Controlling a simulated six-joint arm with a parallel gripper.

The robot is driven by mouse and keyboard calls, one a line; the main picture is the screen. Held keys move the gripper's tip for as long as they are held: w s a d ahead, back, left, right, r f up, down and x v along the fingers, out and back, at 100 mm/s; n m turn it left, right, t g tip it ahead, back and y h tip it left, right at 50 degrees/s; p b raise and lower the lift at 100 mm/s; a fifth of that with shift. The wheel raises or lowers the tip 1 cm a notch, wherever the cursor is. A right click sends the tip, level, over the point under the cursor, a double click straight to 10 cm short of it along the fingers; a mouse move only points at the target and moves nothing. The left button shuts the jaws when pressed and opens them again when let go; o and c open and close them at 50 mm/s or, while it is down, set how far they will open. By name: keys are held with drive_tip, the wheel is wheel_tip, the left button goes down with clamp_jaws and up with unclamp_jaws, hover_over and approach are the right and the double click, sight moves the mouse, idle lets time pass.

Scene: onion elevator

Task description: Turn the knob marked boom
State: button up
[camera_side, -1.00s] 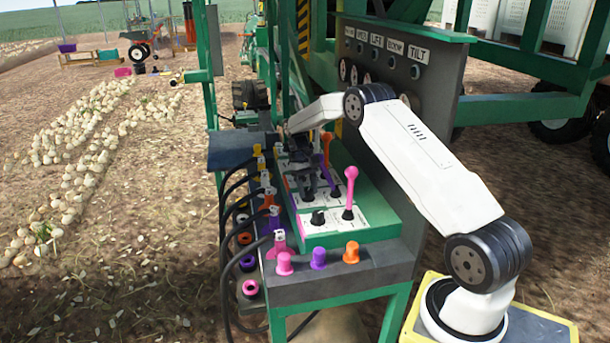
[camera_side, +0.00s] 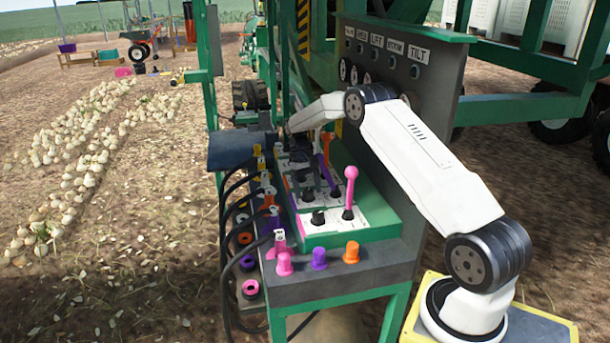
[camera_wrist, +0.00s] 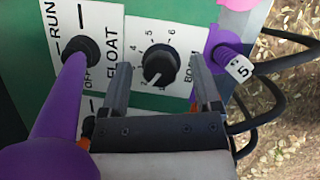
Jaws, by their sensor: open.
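The boom knob (camera_wrist: 159,70) is a round black dial with a white pointer line. It sits on a white plate with a number scale and a partly hidden label that starts "BO". My gripper (camera_wrist: 162,80) is open in the wrist view, with one finger on each side of the knob and a gap to it on both sides. In the side view my gripper (camera_side: 310,185) is over the panel among the levers, and the boom knob cannot be made out there.
A purple lever (camera_wrist: 65,110) stands close to the left finger by the RUN/FLOAT plate. A purple plug tagged 5 (camera_wrist: 228,60) with a black hose is close on the right. A pink lever (camera_side: 350,190) stands nearer the panel's front. Colored caps (camera_side: 318,258) line the front ledge.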

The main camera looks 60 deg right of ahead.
drive_tip(key=shift+r, duration=0.1)
drive_tip(key=v, duration=0.7)
drive_tip(key=shift+w+r, duration=0.15)
drive_tip(key=shift+r, duration=0.1)
drive_tip(key=shift+d, duration=0.1)
drive_tip(key=s+a+r+n+t+h, duration=0.1)
drive_tip(key=s+a+n+t, duration=0.1)
drive_tip(key=a, duration=0.7)
drive_tip(key=s+a+r+n+t+h, duration=0.1)
drive_tip(key=s+a, duration=0.1)
drive_tip(key=a, duration=0.6)
drive_tip(key=s+a+f+n+t, duration=0.3)
drive_tip(key=s+a, duration=0.8)
drive_tip(key=s, duration=0.5)
drive_tip(key=shift+s+a, duration=0.2)
drive_tip(key=shift+s, duration=0.05)
